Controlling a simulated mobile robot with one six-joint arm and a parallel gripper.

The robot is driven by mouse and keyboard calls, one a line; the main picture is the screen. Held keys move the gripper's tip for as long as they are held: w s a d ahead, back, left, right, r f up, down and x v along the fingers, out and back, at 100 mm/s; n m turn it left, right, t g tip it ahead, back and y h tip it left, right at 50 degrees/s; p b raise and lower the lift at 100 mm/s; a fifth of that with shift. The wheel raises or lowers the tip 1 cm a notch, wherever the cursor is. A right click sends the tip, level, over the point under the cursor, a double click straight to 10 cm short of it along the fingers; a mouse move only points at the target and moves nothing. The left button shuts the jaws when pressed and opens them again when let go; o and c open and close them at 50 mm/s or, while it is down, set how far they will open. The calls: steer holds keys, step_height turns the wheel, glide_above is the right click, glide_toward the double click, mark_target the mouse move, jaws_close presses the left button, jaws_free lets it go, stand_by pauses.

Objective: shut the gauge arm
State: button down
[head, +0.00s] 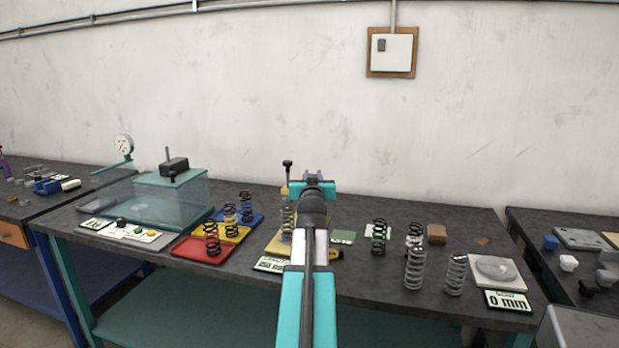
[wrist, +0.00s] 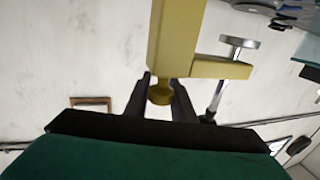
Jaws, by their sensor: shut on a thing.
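In the wrist view a thick yellow bar (wrist: 175,42), apparently the gauge arm, comes down from the top edge and ends in a round yellow knob (wrist: 160,94). My gripper (wrist: 163,88) has its two dark fingers on either side of this knob and is shut on it. A short yellow side piece (wrist: 222,68) carries a silver disc (wrist: 240,42) and rod. In the head view my gripper (head: 314,180) is over the middle of the bench, and my arm hides much of the yellow stand (head: 277,244). A black-topped post (head: 287,164) shows just left of it.
Several springs, some in red (head: 195,250), yellow and blue trays, stand left of the stand. More springs (head: 415,270) stand to the right, near a white plate (head: 480,262) and a "0 mm" display (head: 508,300). A clear-sided teal box (head: 160,200) sits at left. The wall is behind.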

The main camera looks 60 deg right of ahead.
steer(key=shift+w+a+f, duration=0.1)
steer(key=shift+a, duration=0.05)
steer(key=c, duration=1.8)
jaws_free()
steer(key=shift+o, duration=1.4)
steer(key=shift+a, duration=0.2)
steer(key=shift+d, duration=0.15)
steer(key=shift+s, duration=0.2)
steer(key=b+v, duration=0.2)
steer(key=v, duration=0.6)
steer(key=shift+a, duration=0.3)
